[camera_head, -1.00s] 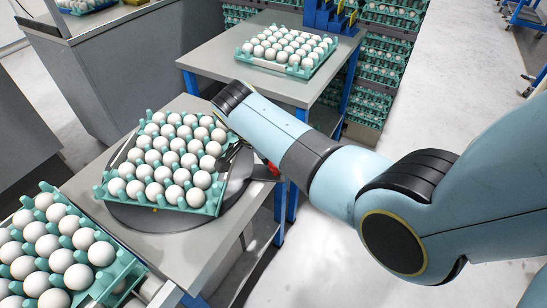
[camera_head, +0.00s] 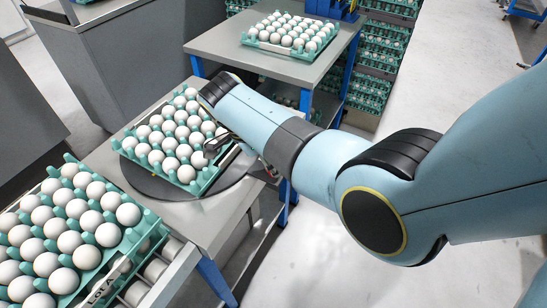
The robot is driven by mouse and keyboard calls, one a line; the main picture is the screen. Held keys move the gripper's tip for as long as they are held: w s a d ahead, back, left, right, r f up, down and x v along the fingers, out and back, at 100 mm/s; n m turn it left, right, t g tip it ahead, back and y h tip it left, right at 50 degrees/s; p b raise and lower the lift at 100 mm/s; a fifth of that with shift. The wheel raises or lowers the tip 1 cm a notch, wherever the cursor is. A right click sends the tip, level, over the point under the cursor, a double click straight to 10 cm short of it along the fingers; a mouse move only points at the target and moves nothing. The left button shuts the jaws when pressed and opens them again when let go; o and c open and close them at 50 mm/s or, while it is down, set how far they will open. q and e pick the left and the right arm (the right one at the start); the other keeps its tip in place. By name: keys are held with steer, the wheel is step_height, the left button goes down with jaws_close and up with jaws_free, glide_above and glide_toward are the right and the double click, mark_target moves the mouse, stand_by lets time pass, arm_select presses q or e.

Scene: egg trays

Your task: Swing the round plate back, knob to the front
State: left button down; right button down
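The round plate (camera_head: 152,184) is a flat dark grey disc on a grey table. A green tray of white eggs (camera_head: 203,186) sits on it, turned at an angle to the table edges. The plate's bare rim shows at the front left and right of the tray. My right gripper (camera_head: 215,147) is at the tray's right side, low over the plate; its fingers are partly hidden by my arm. Whether they touch the tray or plate, or how far they are open, I cannot tell. I cannot make out the knob clearly. My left gripper is out of view.
Another egg tray (camera_head: 112,262) stands on a roller conveyor (camera_head: 157,268) at front left. A third tray (camera_head: 318,51) lies on the rear table (camera_head: 215,42). Stacked trays (camera_head: 378,75) stand behind it.

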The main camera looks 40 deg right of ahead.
steer(key=shift+s+a+f, duration=0.15)
steer(key=shift+a, duration=0.15)
steer(key=c, duration=0.9)
jaws_free()
steer(key=shift+d+r, duration=0.1)
steer(key=shift+r, duration=0.2)
step_height(320, 180, up, 10)
steer(key=shift+f, duration=0.2)
